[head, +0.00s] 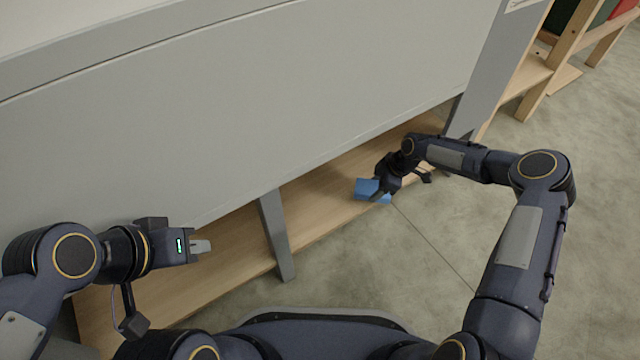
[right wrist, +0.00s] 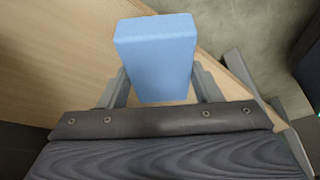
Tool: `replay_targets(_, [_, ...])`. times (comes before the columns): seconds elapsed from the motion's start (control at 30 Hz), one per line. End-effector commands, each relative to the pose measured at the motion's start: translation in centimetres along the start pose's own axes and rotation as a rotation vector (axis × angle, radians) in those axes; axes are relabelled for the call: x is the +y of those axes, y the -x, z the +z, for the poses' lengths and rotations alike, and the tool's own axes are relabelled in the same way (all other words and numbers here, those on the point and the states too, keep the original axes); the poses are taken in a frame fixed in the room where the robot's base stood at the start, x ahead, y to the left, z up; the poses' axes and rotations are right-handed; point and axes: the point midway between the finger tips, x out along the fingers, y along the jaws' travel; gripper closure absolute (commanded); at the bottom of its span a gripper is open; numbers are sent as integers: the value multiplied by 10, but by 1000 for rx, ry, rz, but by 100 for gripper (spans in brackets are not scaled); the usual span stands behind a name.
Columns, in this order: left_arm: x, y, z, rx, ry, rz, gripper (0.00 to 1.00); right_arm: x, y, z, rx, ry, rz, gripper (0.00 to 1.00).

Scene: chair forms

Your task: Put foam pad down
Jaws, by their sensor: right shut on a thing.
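The foam pad (head: 368,188) is a blue block at the lower wooden shelf (head: 320,205), near its front edge. It also shows in the right wrist view (right wrist: 156,52), upright between the two grey fingers. My right gripper (head: 378,192) is shut on the foam pad; the wrist hides part of it in the head view. I cannot tell whether the pad touches the shelf. My left gripper (head: 205,246) is at the left, in front of the grey panel and away from the pad. Its fingers are seen edge-on, so its opening is unclear.
A large grey panel (head: 240,100) stands above the shelf. A grey leg (head: 275,235) rises at the shelf's front, left of the pad. Another grey post (head: 485,75) is to the right. A wooden rack (head: 535,85) stands at the upper right. The floor (head: 430,245) in front is clear.

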Motion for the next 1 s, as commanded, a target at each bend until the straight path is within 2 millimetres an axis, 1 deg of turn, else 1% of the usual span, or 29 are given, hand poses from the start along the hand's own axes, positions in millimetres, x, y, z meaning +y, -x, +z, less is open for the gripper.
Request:
replay_targets(0.03, [1, 2, -1, 0, 0, 0, 100, -1, -6, -16, 1, 7, -2, 63])
replay_targets(0.2, [1, 2, -1, 0, 0, 0, 100, -1, -24, -58, 1, 5, -1, 63])
replay_targets(0.3, [1, 2, -1, 0, 0, 0, 100, 0, -34, -82, 1, 3, 0, 63])
replay_targets(0.43, [1, 1, -1, 0, 0, 0, 100, 0, -44, -105, 0, 2, 1, 63])
replay_targets(0.53, [0, 1, 0, 0, 0, 0, 100, 0, -48, -114, 0, 0, 1, 63])
replay_targets(0.67, [0, 1, 0, 0, 0, 0, 100, 0, -50, -120, 0, 0, 1, 63])
replay_targets(0.77, [0, 0, 0, 0, 0, 0, 100, 0, -55, -131, 0, 1, 1, 63])
replay_targets(0.8, [-2, -3, 2, 0, 0, 0, 100, 0, -64, -125, -1, -3, -1, 63])
replay_targets(0.9, [-3, -8, 4, 0, 0, 0, 100, 0, -79, -118, 1, -5, -1, 63])
replay_targets(1.0, [-4, -8, 4, 0, 0, 0, 100, 0, -87, -115, 0, -2, 1, 63])
